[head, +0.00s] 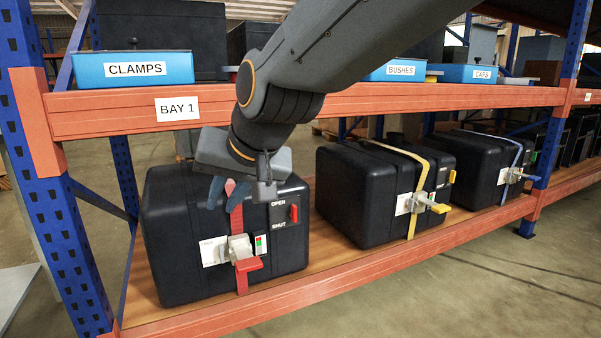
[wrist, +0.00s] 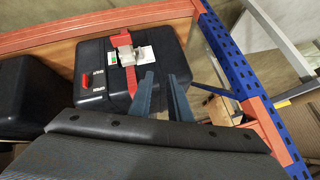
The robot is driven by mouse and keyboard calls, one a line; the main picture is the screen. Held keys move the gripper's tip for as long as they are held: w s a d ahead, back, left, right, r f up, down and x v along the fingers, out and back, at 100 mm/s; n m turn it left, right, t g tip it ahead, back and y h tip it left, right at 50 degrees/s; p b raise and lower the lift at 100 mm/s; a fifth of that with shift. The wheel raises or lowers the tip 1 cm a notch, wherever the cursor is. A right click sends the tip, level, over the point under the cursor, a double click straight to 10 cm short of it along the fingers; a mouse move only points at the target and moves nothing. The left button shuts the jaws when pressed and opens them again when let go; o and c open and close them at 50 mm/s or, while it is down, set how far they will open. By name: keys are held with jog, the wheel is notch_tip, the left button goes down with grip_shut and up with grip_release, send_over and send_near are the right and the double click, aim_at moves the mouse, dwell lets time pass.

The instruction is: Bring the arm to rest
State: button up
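My gripper (head: 223,206) hangs from my arm in front of the upper part of the left black case (head: 172,270). Its two blue-grey fingers point down and stand apart with nothing between them. In the wrist view my gripper (wrist: 162,80) also shows a clear gap, beside the case's red strap (wrist: 129,76). The case sits on the lower shelf. Its strap runs over the top and down the front through a grey latch (head: 240,247) with a red lever (head: 249,265). My gripper and wrist hide part of the case top. I cannot tell whether the fingers touch the case.
A black case with a yellow strap (head: 426,175) and one with a blue-grey strap (head: 515,160) stand to the right. The orange upper beam (head: 345,103) passes behind my arm. Blue bins, including CLAMPS (head: 134,69), sit above. A blue post (head: 45,150) stands left. Floor in front is clear.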

jog(key=s+d+f+n+g+h, duration=0.25)
jog(key=s+d+f, duration=0.35)
jog(key=s+f, duration=0.3)
jog(key=s+d+f+n+g+h, duration=0.1)
jog(key=s+d+f+g, duration=0.45)
jog(key=s, duration=0.55)
jog(key=d+r+m+t+h+p, duration=0.1)
jog(key=d+r+m+p, duration=0.2)
jog(key=d+r+p, duration=0.7)
jog(key=d+r+m+t+h+p, duration=0.1)
jog(key=d+r+m+p, duration=0.2)
jog(key=d+r+p, duration=0.8)
notch_tip(320, 180, up, 4)
jog(key=p, duration=1.2)
jog(key=shift+p, duration=0.35)
